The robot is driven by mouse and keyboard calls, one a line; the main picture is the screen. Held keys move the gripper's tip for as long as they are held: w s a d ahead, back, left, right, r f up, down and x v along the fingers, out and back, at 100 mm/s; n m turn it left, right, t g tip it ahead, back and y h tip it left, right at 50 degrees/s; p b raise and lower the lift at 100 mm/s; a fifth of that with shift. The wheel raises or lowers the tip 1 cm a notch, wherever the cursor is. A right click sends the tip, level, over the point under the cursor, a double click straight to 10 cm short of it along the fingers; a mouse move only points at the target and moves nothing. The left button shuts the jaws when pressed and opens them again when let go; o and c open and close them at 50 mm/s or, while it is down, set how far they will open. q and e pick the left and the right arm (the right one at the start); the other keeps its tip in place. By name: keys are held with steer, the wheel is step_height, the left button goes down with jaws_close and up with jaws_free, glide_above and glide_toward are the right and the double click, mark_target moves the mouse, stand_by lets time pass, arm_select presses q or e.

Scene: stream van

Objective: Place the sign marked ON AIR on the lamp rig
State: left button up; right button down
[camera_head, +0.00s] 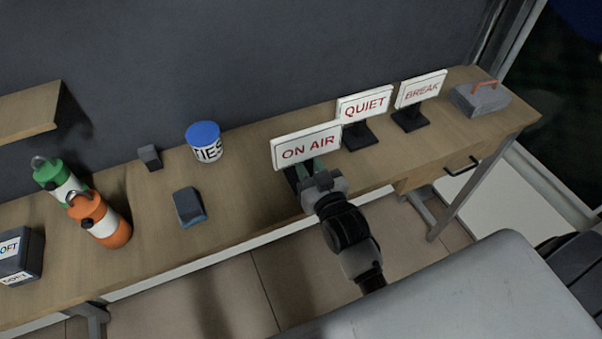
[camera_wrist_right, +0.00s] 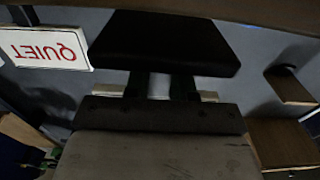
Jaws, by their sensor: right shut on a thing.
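The ON AIR sign (camera_head: 306,146), a white plate with red letters on a dark foot, stands upright at the middle of the desk in the head view. My right gripper (camera_head: 305,171) is shut on it from the front, low down below the plate. In the right wrist view, which is upside down, the sign's dark foot (camera_wrist_right: 165,43) lies just beyond my fingers (camera_wrist_right: 160,86). I cannot tell for sure whether the foot touches the desk. My left gripper is not in view. No lamp rig can be made out.
QUIET (camera_head: 364,106) and BREAK (camera_head: 421,90) signs stand to the right on the wooden desk (camera_head: 250,180), before a grey block with an orange handle (camera_head: 480,98). Left are a TIES tub (camera_head: 205,142), dark blocks (camera_head: 190,207), and green (camera_head: 62,180) and orange (camera_head: 100,220) bottles.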

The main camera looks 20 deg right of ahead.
steer(key=shift+w+f, duration=0.25)
steer(key=shift+w, duration=0.05)
steer(key=w+f+b, duration=0.2)
steer(key=b, duration=0.1)
steer(key=shift+w, duration=0.15)
steer(key=shift+w+f+b, duration=0.15)
steer(key=shift+w+b, duration=0.15)
steer(key=shift+w, duration=0.15)
steer(key=shift+s, duration=0.1)
steer(key=shift+s, duration=0.1)
steer(key=c, duration=0.9)
jaws_free()
